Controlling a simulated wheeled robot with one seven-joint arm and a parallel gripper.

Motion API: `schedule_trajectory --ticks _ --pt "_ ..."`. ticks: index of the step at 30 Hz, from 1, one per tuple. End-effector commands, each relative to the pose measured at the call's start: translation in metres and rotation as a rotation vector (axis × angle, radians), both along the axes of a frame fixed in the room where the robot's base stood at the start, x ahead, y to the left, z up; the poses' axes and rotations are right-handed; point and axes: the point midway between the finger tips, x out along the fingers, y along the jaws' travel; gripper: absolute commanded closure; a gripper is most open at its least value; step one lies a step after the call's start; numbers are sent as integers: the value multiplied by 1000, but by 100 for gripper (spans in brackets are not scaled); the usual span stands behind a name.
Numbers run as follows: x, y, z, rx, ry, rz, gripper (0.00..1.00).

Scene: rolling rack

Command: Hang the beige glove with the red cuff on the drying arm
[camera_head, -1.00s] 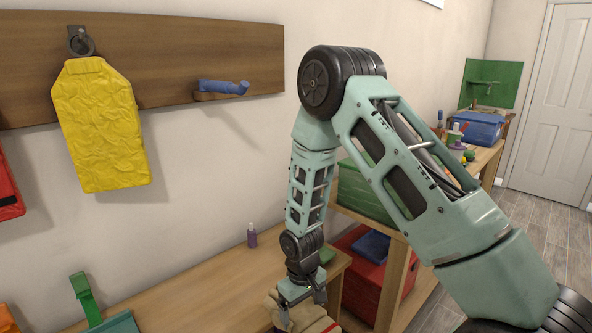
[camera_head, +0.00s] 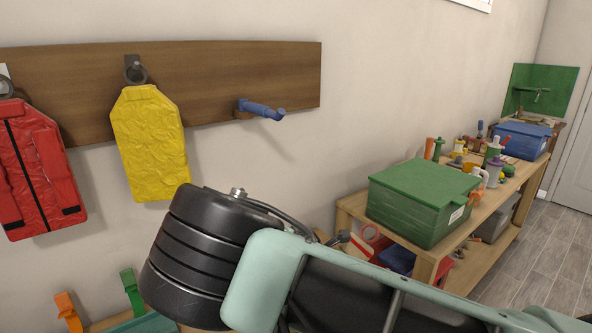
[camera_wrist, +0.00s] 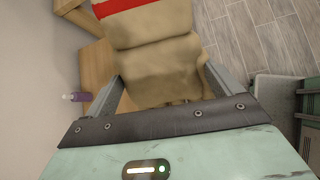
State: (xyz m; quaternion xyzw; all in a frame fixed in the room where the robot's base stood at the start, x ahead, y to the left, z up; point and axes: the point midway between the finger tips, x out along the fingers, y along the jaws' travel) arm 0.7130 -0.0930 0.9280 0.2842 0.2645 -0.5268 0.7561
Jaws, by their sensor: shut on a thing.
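The beige glove (camera_wrist: 155,60) fills the top middle of the wrist view, with its red cuff (camera_wrist: 118,7) at the top edge, away from my gripper. My gripper (camera_wrist: 162,88) is shut on the glove, one finger on each side of it. In the head view only a small beige and red piece of the glove (camera_head: 357,249) shows past my arm; the rest is hidden. The blue drying arm (camera_head: 262,109) sticks out from the right part of the wooden wall board and is bare. The glove is below and to the right of it in that view.
A yellow garment (camera_head: 150,140) and a red jacket (camera_head: 38,165) hang left of the drying arm. A green box (camera_head: 422,200) stands on the wooden shelf at right. A purple bottle (camera_wrist: 76,96) shows at left in the wrist view. Wall space around the drying arm is clear.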

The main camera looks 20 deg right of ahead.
Motion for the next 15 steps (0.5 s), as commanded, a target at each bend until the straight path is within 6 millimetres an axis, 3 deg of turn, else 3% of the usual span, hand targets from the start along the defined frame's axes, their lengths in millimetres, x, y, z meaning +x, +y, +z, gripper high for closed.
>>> schedule_trajectory --ticks 1,15 --pt "2 2 12 -38 -17 78 34" --pt "25 20 81 -225 -220 671 34"
